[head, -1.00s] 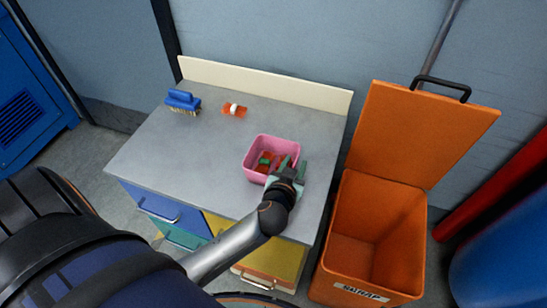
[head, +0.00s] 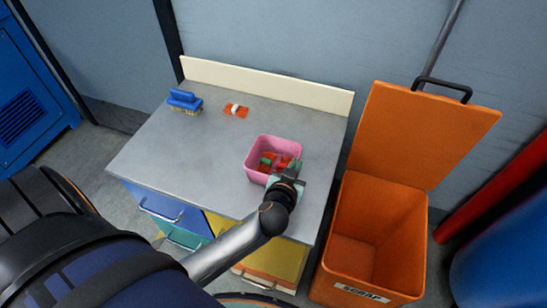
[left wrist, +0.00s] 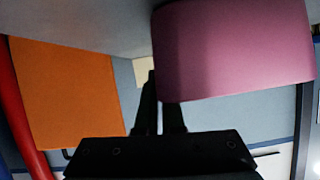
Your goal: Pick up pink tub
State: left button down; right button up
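The pink tub (head: 256,176) stands upright near the right front of the grey worktop in the head view. Several red and green pieces (head: 271,160) lie in it. Its pink wall (left wrist: 235,50) fills the upper right of the left wrist view. My left gripper (head: 292,168) is at the tub's right side, at the rim. In the left wrist view the fingers (left wrist: 158,95) are close together at the tub's edge, one outside and one passing behind the wall. They look shut on the wall, with one fingertip hidden. My right gripper is not in view.
A blue brush (head: 185,102) and a red-orange piece with a white band (head: 236,110) lie at the back of the worktop (head: 185,160). An open orange scrap bin (head: 412,225) stands to the right. The worktop's left and middle are clear.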

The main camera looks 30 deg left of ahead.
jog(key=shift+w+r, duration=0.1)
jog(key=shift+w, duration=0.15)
pick_arm(q)
jog(key=shift+r, duration=0.2)
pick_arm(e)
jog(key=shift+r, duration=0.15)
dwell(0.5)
